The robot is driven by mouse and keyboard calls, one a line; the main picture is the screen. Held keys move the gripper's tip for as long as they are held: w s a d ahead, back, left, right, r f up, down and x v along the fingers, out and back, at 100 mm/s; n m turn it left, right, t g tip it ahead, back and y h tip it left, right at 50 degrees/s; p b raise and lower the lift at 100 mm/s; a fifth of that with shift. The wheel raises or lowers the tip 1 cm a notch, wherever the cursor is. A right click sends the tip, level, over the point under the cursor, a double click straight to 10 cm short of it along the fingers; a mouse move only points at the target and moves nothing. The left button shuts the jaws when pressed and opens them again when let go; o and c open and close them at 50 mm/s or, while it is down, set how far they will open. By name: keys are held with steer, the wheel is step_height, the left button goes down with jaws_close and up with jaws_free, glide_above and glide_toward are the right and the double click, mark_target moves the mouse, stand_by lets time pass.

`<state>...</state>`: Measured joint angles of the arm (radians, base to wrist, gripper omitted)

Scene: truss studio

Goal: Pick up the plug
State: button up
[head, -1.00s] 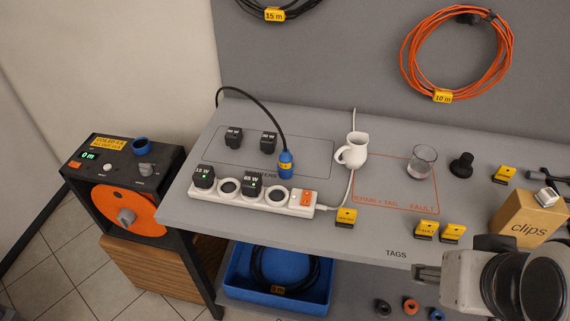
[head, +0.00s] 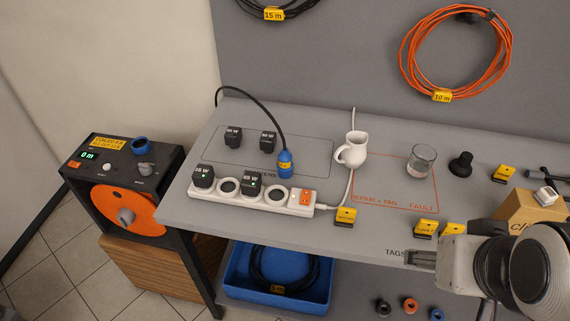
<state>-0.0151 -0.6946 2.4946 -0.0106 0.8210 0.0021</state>
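A blue plug (head: 286,163) with a yellow label stands at the end of a black cable (head: 262,107), on the grey bench behind the white power strip (head: 254,197). The cable arches up and back to the left rear of the bench. My gripper (head: 420,259) is at the lower right, over the front edge of the bench, far to the right of the plug and not touching it. Its fingers point left and overlap in this view, so their opening is hidden.
Black adapters (head: 204,177) sit in the strip, and others (head: 233,137) stand behind it. A white jug (head: 354,150) stands just right of the plug. A glass (head: 422,160), yellow tags (head: 345,216) and a clips box (head: 527,211) are farther right. The red-outlined area is mostly bare.

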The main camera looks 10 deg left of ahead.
steer(key=w+a+f+n+t, duration=0.1)
steer(key=w+a+f+t, duration=0.15)
steer(key=w, duration=0.95)
steer(key=n+t+y, duration=0.3)
steer(key=n+y, duration=0.3)
steer(key=y, duration=0.1)
glide_toward(288, 167)
steer(key=shift+w+a+f+g, duration=0.1)
steer(key=shift+w+g, duration=0.05)
steer(key=shift+w, duration=0.4)
steer(key=shift+w+f+g, duration=0.1)
steer(key=shift+w+f, duration=0.05)
steer(key=shift+w, duration=0.45)
steer(key=shift+a+f+y, duration=0.2)
steer(key=shift+a+y, duration=0.2)
steer(key=shift+x, duration=1.25)
